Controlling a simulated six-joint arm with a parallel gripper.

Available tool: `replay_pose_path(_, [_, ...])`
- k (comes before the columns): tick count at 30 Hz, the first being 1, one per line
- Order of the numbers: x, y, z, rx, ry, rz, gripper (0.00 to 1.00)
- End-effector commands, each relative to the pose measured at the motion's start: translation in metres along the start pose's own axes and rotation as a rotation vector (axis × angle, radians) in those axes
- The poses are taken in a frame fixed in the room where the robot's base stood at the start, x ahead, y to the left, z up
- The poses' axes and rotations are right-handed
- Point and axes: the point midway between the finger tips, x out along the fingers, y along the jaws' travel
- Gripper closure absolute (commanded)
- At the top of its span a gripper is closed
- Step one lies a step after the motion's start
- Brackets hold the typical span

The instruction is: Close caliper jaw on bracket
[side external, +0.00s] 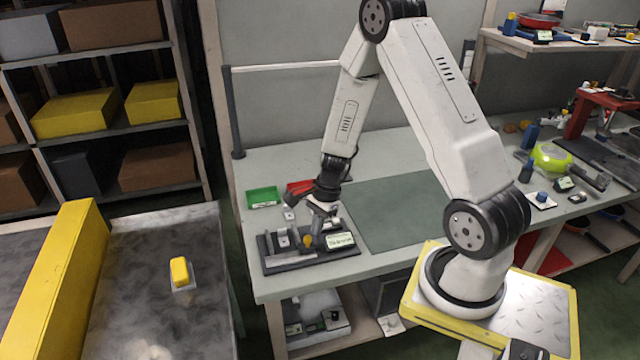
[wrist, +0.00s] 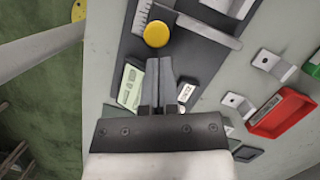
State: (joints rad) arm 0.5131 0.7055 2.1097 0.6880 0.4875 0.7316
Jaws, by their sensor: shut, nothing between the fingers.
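The caliper fixture is a dark board (side external: 320,257) on the near left of the bench, also in the wrist view (wrist: 205,62). It bears a ruled scale (wrist: 141,16), a yellow round knob (wrist: 156,34), a grey jaw bar (wrist: 200,28) and a pale display (wrist: 131,86), also in the side view (side external: 340,240). A grey bracket (side external: 283,238) sits on the board; in the wrist view a metal piece (wrist: 215,4) is cut by the top edge. My gripper (side external: 318,221) is shut and empty over the board, its fingertips (wrist: 159,62) just below the knob in the picture. Contact is unclear.
Loose brackets (wrist: 272,65) lie on the bench beside a red tray (wrist: 283,113) and a green tray (side external: 263,196). A green mat (side external: 395,210) right of the fixture is clear. A yellow-railed conveyor (side external: 60,280) stands to the left.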

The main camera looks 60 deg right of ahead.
Motion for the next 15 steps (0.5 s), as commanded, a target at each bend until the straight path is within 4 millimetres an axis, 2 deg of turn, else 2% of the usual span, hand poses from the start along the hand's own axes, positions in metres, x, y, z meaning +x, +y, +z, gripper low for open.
replay_pose_path(15, [0.0023,-0.0015,0.0054,-0.001,0.000,0.001,1.00])
